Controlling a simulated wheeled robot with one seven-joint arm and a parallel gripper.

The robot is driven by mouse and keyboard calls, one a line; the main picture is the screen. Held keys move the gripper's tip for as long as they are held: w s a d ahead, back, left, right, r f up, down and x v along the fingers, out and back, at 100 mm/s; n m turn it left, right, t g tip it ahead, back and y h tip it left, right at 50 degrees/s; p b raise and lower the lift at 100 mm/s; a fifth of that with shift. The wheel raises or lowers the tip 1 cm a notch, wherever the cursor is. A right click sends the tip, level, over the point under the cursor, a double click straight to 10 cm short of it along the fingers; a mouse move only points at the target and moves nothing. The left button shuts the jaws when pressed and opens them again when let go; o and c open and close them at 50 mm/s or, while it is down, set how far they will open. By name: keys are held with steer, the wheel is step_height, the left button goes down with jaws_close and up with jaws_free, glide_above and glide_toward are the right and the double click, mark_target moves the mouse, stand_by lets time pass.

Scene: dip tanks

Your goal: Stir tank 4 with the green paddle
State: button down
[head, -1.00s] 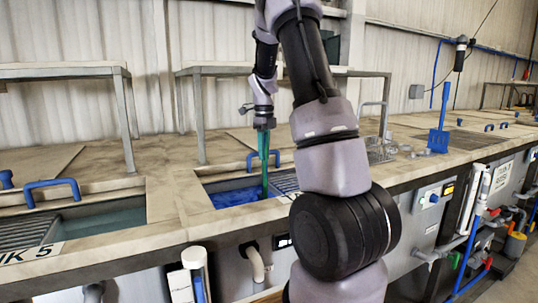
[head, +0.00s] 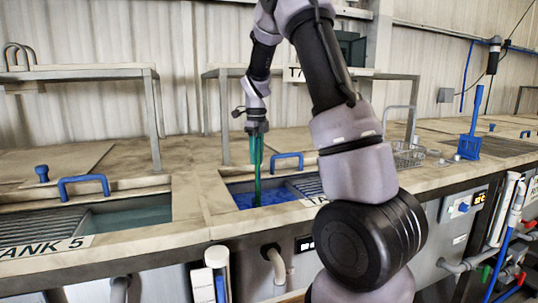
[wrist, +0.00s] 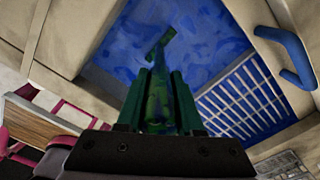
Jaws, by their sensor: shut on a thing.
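My gripper (head: 256,138) is shut on the green paddle (wrist: 160,90), which points down into a tank of blue liquid (head: 275,195). The paddle's lower end is in the liquid, near the tank's left side in the head view. In the wrist view its end shows through the blue liquid (wrist: 105,65). The tank's label (head: 308,187) is mostly hidden behind my arm, so its number cannot be read.
A slatted rack (wrist: 245,100) fills one side of this tank. A blue handle (head: 287,162) stands at its back edge. TANK 5 (head: 130,215) is to the left. A raised shelf (head: 80,73) stands behind. A blue scoop-like tool (head: 470,140) and a wire basket (head: 407,153) are at right.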

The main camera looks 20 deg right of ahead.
steer(key=s+a, duration=0.2)
steer(key=s, duration=0.7)
steer(key=w+d, duration=0.4)
steer(key=d, duration=0.2)
steer(key=shift+w+d, duration=0.15)
steer(key=shift+d, duration=0.05)
stand_by(0.6)
